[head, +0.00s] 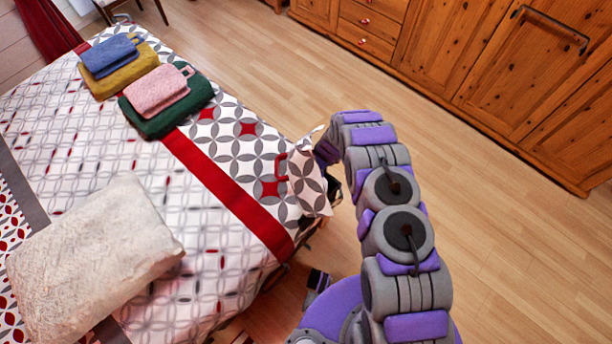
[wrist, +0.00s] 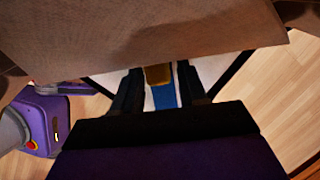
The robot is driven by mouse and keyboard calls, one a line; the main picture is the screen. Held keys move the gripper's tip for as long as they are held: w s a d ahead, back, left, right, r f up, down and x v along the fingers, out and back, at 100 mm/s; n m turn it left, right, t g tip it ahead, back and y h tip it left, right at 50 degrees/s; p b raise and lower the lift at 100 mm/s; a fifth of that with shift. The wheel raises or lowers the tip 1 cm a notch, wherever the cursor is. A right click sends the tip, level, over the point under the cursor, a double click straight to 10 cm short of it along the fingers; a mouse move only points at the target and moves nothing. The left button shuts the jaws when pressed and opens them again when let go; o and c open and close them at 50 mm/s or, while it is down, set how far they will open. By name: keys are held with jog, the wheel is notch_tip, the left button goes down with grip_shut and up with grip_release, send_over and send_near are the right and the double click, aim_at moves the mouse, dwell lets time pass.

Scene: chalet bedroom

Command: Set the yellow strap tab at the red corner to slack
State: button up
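In the wrist view a yellow tab (wrist: 158,75) sits at the end of a blue strap (wrist: 164,96), beneath a brownish cloth edge. My gripper's (wrist: 160,92) two dark fingers stand on either side of the tab. The left finger looks close to or against it; a narrow pale gap shows at the right finger, so the gripper appears open around it. In the head view red stitching (head: 282,180) marks the near bed corner, whose patterned cover is lifted and bunched. My gripper is mostly hidden there behind the corner, and the tab does not show.
The bed (head: 215,290) carries a cream pillow (head: 95,255) and folded stacks, with a pink hot-water bottle (head: 160,91) and a blue one (head: 110,56) on top. Wooden cabinets (head: 480,60) line the far wall. Floor (head: 500,240) right of my arm is clear.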

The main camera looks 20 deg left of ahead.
jog(key=shift+o, duration=0.9)
jog(key=shift+r, duration=0.1)
jog(key=shift+d+r, duration=0.15)
jog(key=shift+r, duration=0.05)
jog(key=w+d+p, duration=0.2)
jog(key=w+d, duration=0.2)
jog(key=d, duration=0.7)
jog(key=shift+w+r+p, duration=0.25)
jog(key=shift+w+p, duration=0.05)
jog(key=shift+w, duration=0.1)
jog(key=shift+d, duration=0.1)
jog(key=shift+c, duration=0.5)
